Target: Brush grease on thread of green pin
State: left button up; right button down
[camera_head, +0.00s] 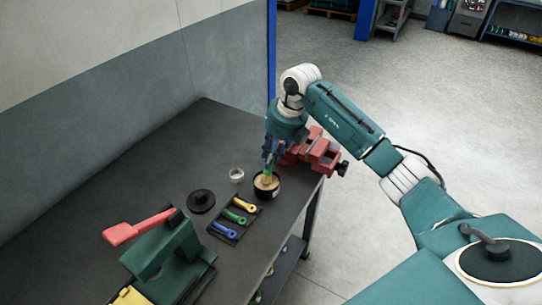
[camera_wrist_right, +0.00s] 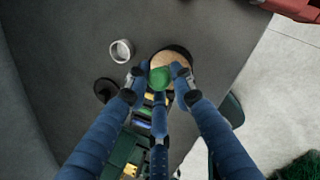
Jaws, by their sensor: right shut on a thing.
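My right gripper (camera_head: 270,155) points down over the black pot (camera_head: 268,194) of tan grease (camera_wrist_right: 182,60). It is shut on a green-ended thing, apparently the brush (camera_wrist_right: 160,77); the brush's lower end is over or in the pot, and I cannot tell how deep. The green pin (camera_head: 235,216) lies in a dark tray (camera_head: 222,233) between a yellow pin (camera_head: 245,205) and a blue pin (camera_head: 224,229). In the wrist view my fingers partly hide the tray. The thread of the green pin is too small to make out. My left gripper is not in view.
A black lid (camera_head: 201,201) and a small whitish ring or cup (camera_head: 237,175) lie left of the pot. A red vise (camera_head: 318,152) stands at the table's right edge. A green press with a red handle (camera_head: 138,227) stands at the front. The back left of the table (camera_head: 150,165) is clear.

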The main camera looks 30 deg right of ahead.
jog(key=shift+w+r+p, duration=0.1)
jog(key=shift+r+p, duration=0.65)
jog(key=shift+r, duration=0.15)
jog(key=shift+r+p, duration=1.65)
jog(key=shift+r, duration=0.9)
